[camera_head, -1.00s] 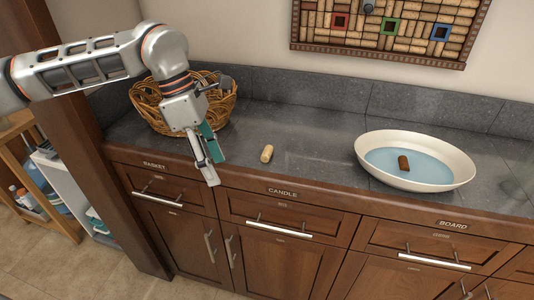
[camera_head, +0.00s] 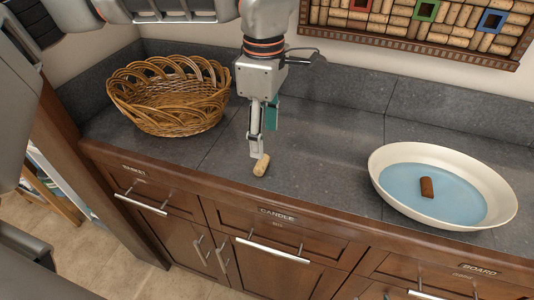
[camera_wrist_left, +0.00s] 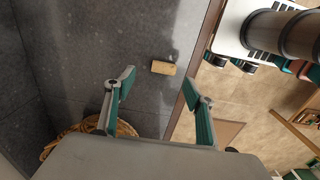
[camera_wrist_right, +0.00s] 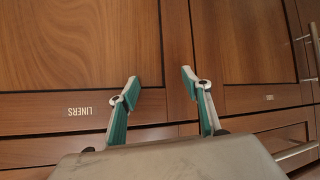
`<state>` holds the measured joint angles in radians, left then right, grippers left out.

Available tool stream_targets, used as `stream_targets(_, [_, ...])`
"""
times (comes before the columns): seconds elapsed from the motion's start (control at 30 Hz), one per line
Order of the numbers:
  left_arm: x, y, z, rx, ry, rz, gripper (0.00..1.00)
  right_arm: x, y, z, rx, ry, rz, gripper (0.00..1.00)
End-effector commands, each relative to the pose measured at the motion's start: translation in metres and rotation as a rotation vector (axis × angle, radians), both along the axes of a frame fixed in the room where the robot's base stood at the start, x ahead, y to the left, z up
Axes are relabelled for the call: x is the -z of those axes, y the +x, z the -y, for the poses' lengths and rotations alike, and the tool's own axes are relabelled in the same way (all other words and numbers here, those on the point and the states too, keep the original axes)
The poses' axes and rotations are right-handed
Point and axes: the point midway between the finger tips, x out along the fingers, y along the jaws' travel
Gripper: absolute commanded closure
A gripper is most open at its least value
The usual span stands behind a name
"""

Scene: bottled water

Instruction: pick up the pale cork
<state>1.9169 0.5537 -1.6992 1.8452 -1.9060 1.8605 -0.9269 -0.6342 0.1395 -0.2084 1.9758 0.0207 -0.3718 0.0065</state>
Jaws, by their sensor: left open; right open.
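The pale cork (camera_head: 262,165) lies on the dark grey counter near its front edge. My left gripper (camera_head: 260,150) points down just above and behind it in the head view, its tip overlapping the cork's edge in the picture. In the left wrist view the cork (camera_wrist_left: 163,68) lies ahead of the open fingers (camera_wrist_left: 158,88), between their lines and not gripped. My right gripper (camera_wrist_right: 160,78) is open and empty, facing wooden cabinet fronts in the right wrist view. A darker brown cork (camera_head: 427,187) sits in the water of a white bowl (camera_head: 388,156).
A wicker basket (camera_head: 170,118) stands on the counter at the left. A framed cork board (camera_head: 420,35) hangs on the wall. Drawers labelled Basket, Candle and Board are below the counter. The counter between the cork and bowl is clear.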

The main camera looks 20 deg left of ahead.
Motion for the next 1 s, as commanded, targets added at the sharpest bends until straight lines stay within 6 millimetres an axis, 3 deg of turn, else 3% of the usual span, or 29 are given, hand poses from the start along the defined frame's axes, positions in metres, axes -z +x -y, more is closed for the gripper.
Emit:
stream_targets(0.2, [0.022, -0.001, 0.0, -0.001, 0.0, -0.003, 0.46, 0.009, -0.013, 0.0, -0.002, -0.002, -0.025, 0.52])
stream_targets(0.6, [0.069, -0.004, 0.001, -0.001, -0.001, -0.004, 0.46, 0.007, -0.007, 0.0, -0.002, -0.003, -0.014, 0.52])
stream_targets(0.87, [0.072, -0.004, 0.001, -0.002, -0.001, -0.001, 0.46, 0.006, -0.006, 0.0, -0.002, -0.003, -0.013, 0.52])
stream_targets(1.0, [0.072, -0.004, 0.001, -0.001, -0.001, -0.001, 0.73, 0.006, -0.006, 0.0, -0.002, -0.003, -0.012, 0.52])
